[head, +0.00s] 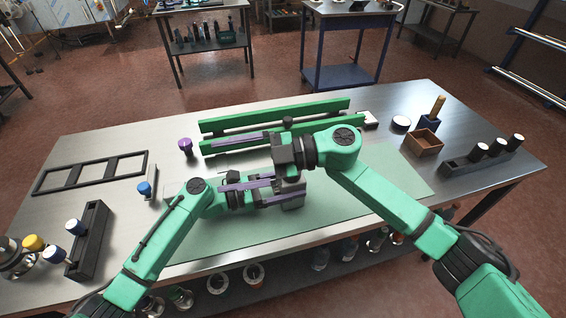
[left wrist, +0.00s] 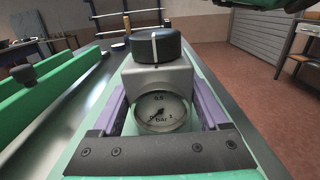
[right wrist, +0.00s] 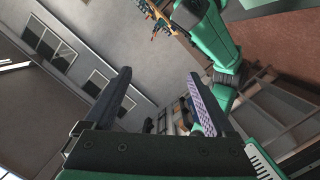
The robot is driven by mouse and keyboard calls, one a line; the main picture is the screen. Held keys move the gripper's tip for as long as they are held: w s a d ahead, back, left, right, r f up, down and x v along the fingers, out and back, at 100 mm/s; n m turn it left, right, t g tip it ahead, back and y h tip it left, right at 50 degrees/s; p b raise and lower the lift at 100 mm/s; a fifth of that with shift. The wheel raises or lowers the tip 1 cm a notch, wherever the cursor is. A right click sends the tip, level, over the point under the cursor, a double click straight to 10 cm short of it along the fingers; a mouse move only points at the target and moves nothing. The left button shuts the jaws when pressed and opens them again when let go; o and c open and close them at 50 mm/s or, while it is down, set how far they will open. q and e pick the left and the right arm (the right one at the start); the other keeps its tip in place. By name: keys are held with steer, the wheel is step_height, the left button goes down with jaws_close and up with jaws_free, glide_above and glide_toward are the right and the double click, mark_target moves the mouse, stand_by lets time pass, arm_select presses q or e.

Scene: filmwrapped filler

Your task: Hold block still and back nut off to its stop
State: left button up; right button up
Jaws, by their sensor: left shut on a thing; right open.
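The block (left wrist: 182,80) is light grey, with a round dial gauge (left wrist: 161,110) on its face. A black round nut (left wrist: 153,46) with a white line sits on top of it in the left wrist view. My left gripper (left wrist: 162,122) is shut on the block, one purple finger on each side. In the head view the block (head: 293,202) shows over the green mat, with its top mostly hidden behind my right wrist. My right gripper (head: 217,163) is open and empty to the left of the block, its fingers pointing left. The right wrist view shows no block.
Green rails (head: 275,127) with a dark knob (head: 287,121) lie behind the block. A purple-topped part (head: 185,146), a black frame (head: 90,172) and a dark rack (head: 88,240) stand to the left. A brown box (head: 422,145) stands at the right. The mat's (head: 385,170) right part is clear.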

steer(key=w+d+f+m+t+y, duration=0.2)
steer(key=d+f+m+t, duration=0.1)
steer(key=d+m+t, duration=0.5)
steer(key=m+t+h, duration=0.6)
steer(key=m+t, duration=0.2)
steer(key=m, duration=0.3)
glide_toward(288, 189)
steer(key=w+r, duration=0.3)
steer(key=w, duration=0.2)
steer(key=x, duration=1.1)
steer(key=shift+a+f, duration=0.1)
steer(key=shift+a, duration=0.3)
steer(key=c, duration=1.4)
